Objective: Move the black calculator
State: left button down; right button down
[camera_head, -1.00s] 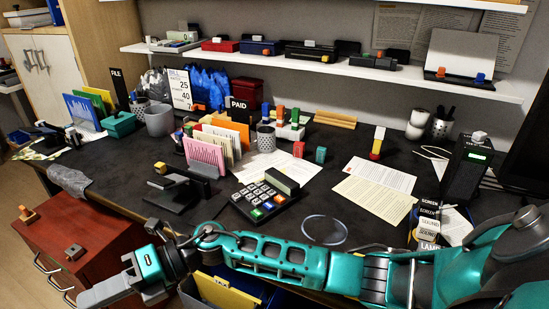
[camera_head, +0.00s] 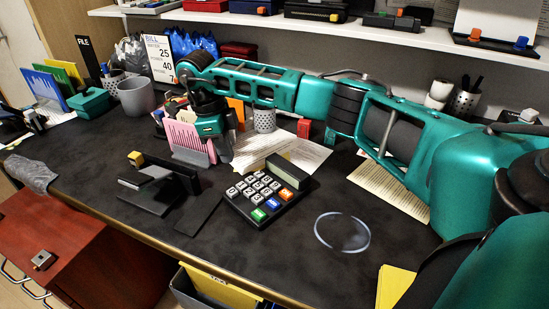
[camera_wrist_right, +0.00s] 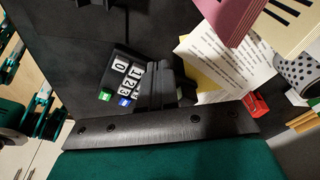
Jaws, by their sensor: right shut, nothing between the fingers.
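The black calculator (camera_head: 262,198) lies on the dark desk, with white keys, green, blue and orange keys and a raised display at its back. My right gripper (camera_head: 225,150) points down behind and left of the calculator, beside the pink file rack, apart from the calculator. It is shut and empty. My left gripper does not show in the head view.
A pink rack (camera_head: 187,138) with papers stands close to my right gripper. A black stand (camera_head: 158,185) is left of the calculator, and a glass disc (camera_head: 342,232) lies to its right. A mesh cup (camera_head: 265,119) is behind. The desk's front left is mostly clear.

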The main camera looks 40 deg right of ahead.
aim_at(280, 167)
jog(key=shift+s+d+f, duration=0.1)
jog(key=shift+s+d, duration=0.3)
jog(key=shift+d, duration=0.05)
jog(key=s+d, duration=0.7)
jog(key=shift+s+d, duration=0.1)
jog(key=shift+d, duration=0.3)
jog(key=shift+s+f, duration=0.1)
jog(key=shift+f, duration=0.15)
jog(key=shift+f+b, duration=0.3)
jog(key=shift+f, duration=0.15)
jog(key=shift+s+f, duration=0.1)
jog(key=shift+f, duration=0.05)
jog(key=shift+a, duration=0.1)
